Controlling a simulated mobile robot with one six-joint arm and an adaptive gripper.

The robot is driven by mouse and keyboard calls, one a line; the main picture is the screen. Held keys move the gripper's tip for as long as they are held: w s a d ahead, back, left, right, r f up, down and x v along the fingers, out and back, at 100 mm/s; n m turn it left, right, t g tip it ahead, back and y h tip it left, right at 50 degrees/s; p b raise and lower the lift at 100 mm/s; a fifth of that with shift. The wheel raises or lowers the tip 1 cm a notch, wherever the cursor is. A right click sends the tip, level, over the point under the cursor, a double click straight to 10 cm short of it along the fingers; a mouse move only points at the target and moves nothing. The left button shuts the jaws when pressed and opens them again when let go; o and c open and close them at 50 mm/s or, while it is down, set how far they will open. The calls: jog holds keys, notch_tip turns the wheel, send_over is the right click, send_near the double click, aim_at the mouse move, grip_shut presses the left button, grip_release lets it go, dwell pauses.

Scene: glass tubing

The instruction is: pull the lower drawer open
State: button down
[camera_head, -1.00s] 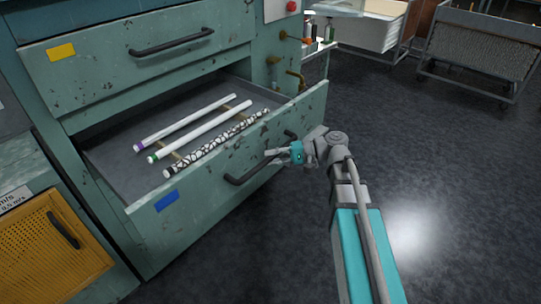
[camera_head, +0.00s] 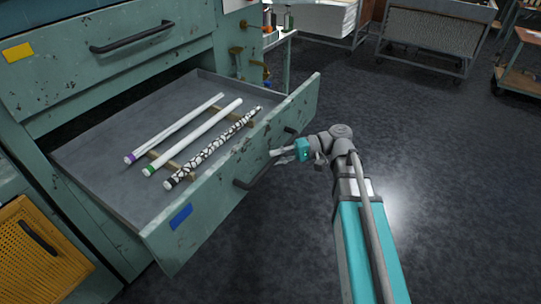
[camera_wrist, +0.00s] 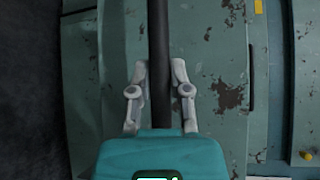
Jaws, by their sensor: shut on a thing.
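The lower drawer (camera_head: 230,172) is a worn green drawer with a blue label, and it stands well out from the cabinet. Its black bar handle (camera_head: 252,177) runs along its front. In the wrist view the dark handle (camera_wrist: 159,50) passes between the two fingers of my gripper (camera_wrist: 159,80). Three tubes lie inside on small tan supports: a white one with a purple end (camera_head: 170,130), a white one with a green end (camera_head: 200,133), and a black-and-white patterned one (camera_head: 215,147).
The upper drawer (camera_head: 60,75), with a yellow label, is shut above. A yellow perforated door (camera_head: 30,265) is at lower left. Brass valves (camera_head: 237,62) are on the cabinet beside the drawer. Carts (camera_head: 425,40) stand at the back. The dark floor (camera_head: 460,180) at right is clear.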

jog(key=shift+w, duration=0.35)
jog(key=c, duration=0.8)
grip_release()
jog(key=shift+w, duration=0.1)
jog(key=shift+o, duration=1.1)
jog(key=shift+a, duration=0.1)
jog(key=shift+s, duration=0.25)
